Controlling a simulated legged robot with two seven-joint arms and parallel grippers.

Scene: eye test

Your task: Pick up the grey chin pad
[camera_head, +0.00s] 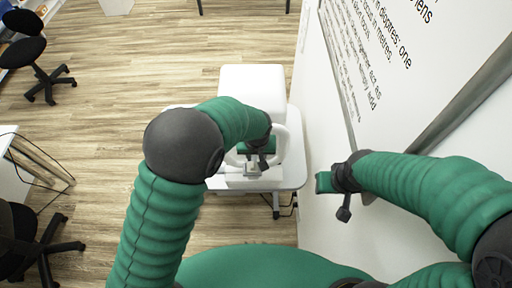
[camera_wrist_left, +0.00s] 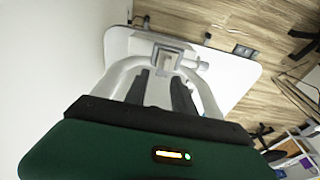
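The chin pad (camera_wrist_left: 168,59) is a small grey block on the white eye-test machine (camera_wrist_left: 124,78), in the middle of its frame in the left wrist view. My left gripper (camera_wrist_left: 161,75) is open, with its two dark fingers apart and pointing toward the pad. The pad shows just beyond the fingertips, and I see nothing between the fingers that they grip. In the head view my left gripper (camera_head: 262,161) is over the front of the machine and hides part of it. My right gripper (camera_head: 344,205) hangs to the right, away from the machine; its finger opening is unclear.
The machine stands on a small white table (camera_head: 292,172). A white wall panel with printed text (camera_head: 385,45) rises close on the right. Black office chairs (camera_head: 24,52) and a desk stand at the left. The wooden floor between is clear.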

